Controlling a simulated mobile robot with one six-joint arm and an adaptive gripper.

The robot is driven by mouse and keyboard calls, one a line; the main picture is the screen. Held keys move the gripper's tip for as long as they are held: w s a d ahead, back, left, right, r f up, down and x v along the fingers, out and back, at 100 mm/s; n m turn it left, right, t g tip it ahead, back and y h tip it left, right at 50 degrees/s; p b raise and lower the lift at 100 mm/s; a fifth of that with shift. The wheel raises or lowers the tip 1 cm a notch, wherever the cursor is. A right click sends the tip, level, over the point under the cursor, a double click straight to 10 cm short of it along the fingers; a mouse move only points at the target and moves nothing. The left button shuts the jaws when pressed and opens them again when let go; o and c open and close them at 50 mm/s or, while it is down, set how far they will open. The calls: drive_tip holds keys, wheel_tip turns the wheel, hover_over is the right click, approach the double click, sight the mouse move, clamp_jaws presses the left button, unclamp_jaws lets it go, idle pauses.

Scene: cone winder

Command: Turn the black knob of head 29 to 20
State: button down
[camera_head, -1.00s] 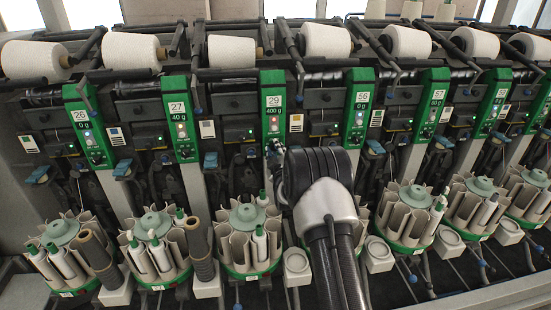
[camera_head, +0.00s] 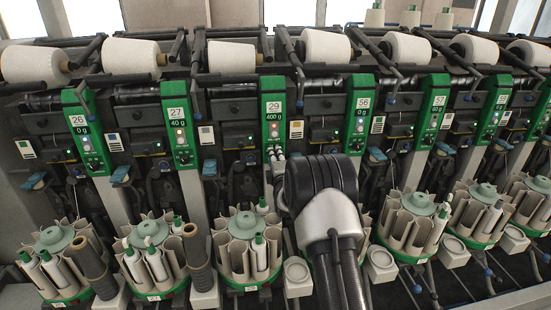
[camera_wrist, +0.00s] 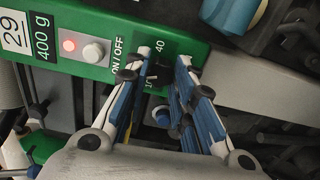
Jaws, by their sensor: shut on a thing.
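The green panel of head 29 (camera_head: 272,110) shows the number 29 and "400 g" in the head view. The panel also fills the upper left of the wrist view (camera_wrist: 110,60), with a lit red lamp (camera_wrist: 69,45), a pale button (camera_wrist: 93,53), "ON / OFF" and scale marks 40 and 10. My gripper (camera_wrist: 163,72) has its two fingers on either side of the black knob, at the panel's lower end. I cannot read the knob's setting. In the head view my gripper (camera_head: 276,156) is small and partly behind my arm.
Neighbouring panels 27 (camera_head: 179,122) and 56 (camera_head: 360,112) stand left and right. White yarn cones (camera_head: 232,57) line the top. Round bobbin magazines (camera_head: 243,224) stand below. A blue part (camera_wrist: 235,14) lies near the panel in the wrist view.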

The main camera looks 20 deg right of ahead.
drive_tip(key=shift+n, duration=0.3)
idle(0.4)
drive_tip(key=c, duration=1.5)
unclamp_jaws()
drive_tip(key=shift+o, duration=0.7)
drive_tip(key=shift+s+f, duration=0.3)
drive_tip(key=shift+f, duration=0.05)
drive_tip(key=shift+s+a+f, duration=0.15)
drive_tip(key=shift+s+f, duration=0.35)
drive_tip(key=shift+s+a+f, duration=0.15)
drive_tip(key=shift+s+f, duration=0.3)
drive_tip(key=shift+f, duration=0.05)
drive_tip(key=s+a+r, duration=0.1)
drive_tip(key=s, duration=0.5)
drive_tip(key=s+a+r, duration=0.1)
drive_tip(key=s, duration=0.2)
drive_tip(key=shift+s+a+r, duration=0.1)
drive_tip(key=shift+a+r, duration=0.25)
